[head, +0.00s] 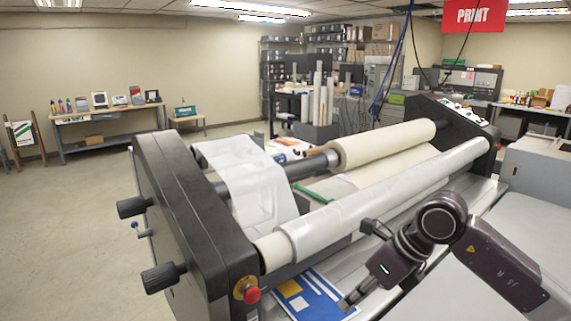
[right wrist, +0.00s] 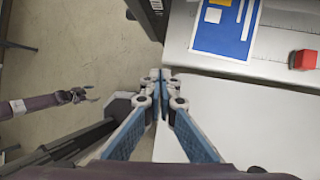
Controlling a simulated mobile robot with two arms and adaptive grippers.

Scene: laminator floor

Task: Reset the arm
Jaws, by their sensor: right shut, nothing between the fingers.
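My right arm comes in from the right in the head view. Its gripper (head: 350,300) is low over the front of the laminator, beside the blue printed sheet (head: 308,296). In the right wrist view the right gripper's fingertips (right wrist: 160,75) meet, with nothing between them. They are over the edge of a white surface (right wrist: 240,125), just below and left of the blue sheet (right wrist: 226,25). My left gripper (right wrist: 88,95) shows small at the left of the right wrist view, over the floor, its fingers apart and empty. The left arm is not in the head view.
The laminator (head: 185,200) with its long rollers fills the middle, with a red knob (head: 252,295) at its near corner. A red block (right wrist: 304,60) lies right of the sheet in the wrist view. Open floor (head: 60,230) lies to the left.

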